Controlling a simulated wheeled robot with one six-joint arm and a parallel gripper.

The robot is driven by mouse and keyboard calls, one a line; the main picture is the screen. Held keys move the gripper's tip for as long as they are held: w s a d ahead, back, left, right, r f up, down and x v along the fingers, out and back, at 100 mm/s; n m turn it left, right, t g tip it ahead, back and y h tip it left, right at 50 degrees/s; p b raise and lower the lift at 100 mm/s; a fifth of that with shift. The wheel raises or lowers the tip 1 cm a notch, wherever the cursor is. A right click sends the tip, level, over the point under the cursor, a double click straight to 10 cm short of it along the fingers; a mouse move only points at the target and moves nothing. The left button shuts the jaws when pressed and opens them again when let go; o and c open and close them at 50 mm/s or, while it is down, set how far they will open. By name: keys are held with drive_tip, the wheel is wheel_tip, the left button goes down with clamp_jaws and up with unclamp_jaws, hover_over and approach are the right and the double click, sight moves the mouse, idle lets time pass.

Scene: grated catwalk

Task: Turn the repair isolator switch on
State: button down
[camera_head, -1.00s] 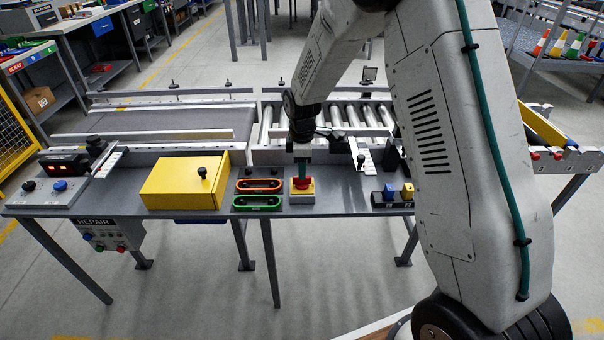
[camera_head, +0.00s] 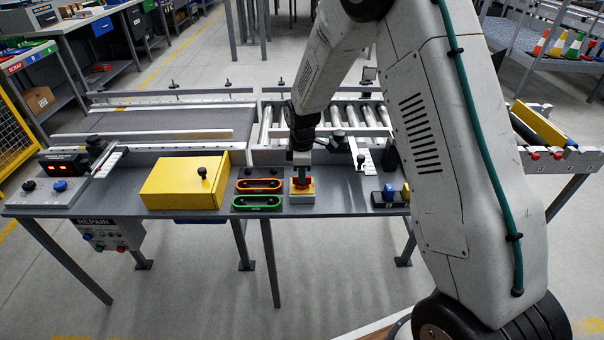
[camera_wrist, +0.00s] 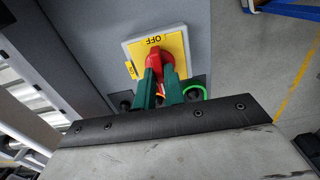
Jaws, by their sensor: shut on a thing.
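The isolator switch is a red rotary knob (camera_wrist: 159,62) on a yellow plate (camera_wrist: 178,43) set on a pale box. In the wrist view the plate carries an OFF label, which appears upside down, and a smaller yellow label (camera_wrist: 130,70) sits at its left edge. My gripper (camera_wrist: 158,75) has green fingers, shut on the red knob. In the head view the switch box (camera_head: 302,197) stands near the front edge of the grey bench, with my gripper (camera_head: 302,178) straight above it. The fingers partly hide the knob, and I cannot tell its exact angle.
An orange handle (camera_head: 259,185) and a green handle (camera_head: 257,202) lie just left of the switch. A yellow box (camera_head: 182,184) stands further left. A REPAIR button panel (camera_head: 105,234) hangs below the bench. Rollers (camera_head: 350,117) lie behind.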

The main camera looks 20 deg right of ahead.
drive_tip(key=m, duration=0.4)
drive_tip(key=shift+m, duration=0.4)
drive_tip(key=m, duration=0.4)
drive_tip(key=shift+m, duration=0.3)
drive_tip(key=m, duration=0.4)
drive_tip(key=shift+w, duration=0.1)
drive_tip(key=shift+m, duration=2.1)
drive_tip(key=shift+r, duration=0.1)
drive_tip(key=c, duration=1.5)
unclamp_jaws()
